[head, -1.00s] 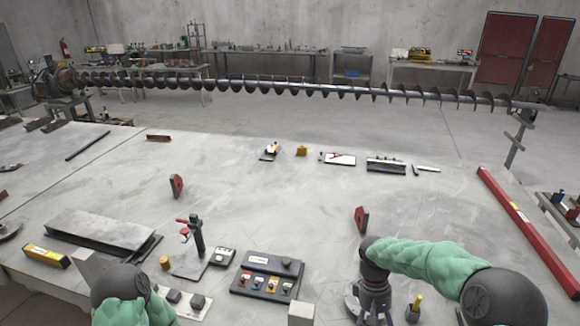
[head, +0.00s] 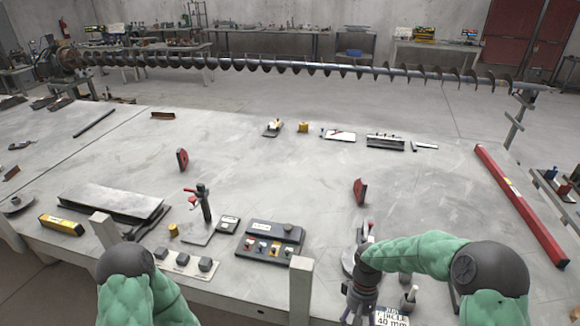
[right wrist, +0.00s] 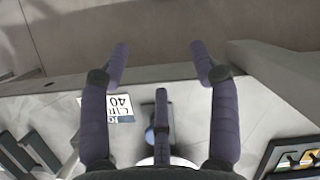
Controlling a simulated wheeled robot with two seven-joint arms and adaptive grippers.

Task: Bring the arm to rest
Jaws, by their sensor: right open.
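My right gripper (head: 357,312) hangs pointing down at the table's front edge, beneath the green-sleeved right arm. Beyond the fingertips are the table edge and floor. My left arm (head: 130,285) shows only its green sleeve and dark elbow at the bottom left. Its gripper is out of the picture.
A white card marked 40 (right wrist: 120,108) lies close to the right fingers. A button panel (head: 268,245), clamp stand (head: 203,205) and light post (head: 301,290) are left of the right arm. A long auger (head: 300,67) spans the back.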

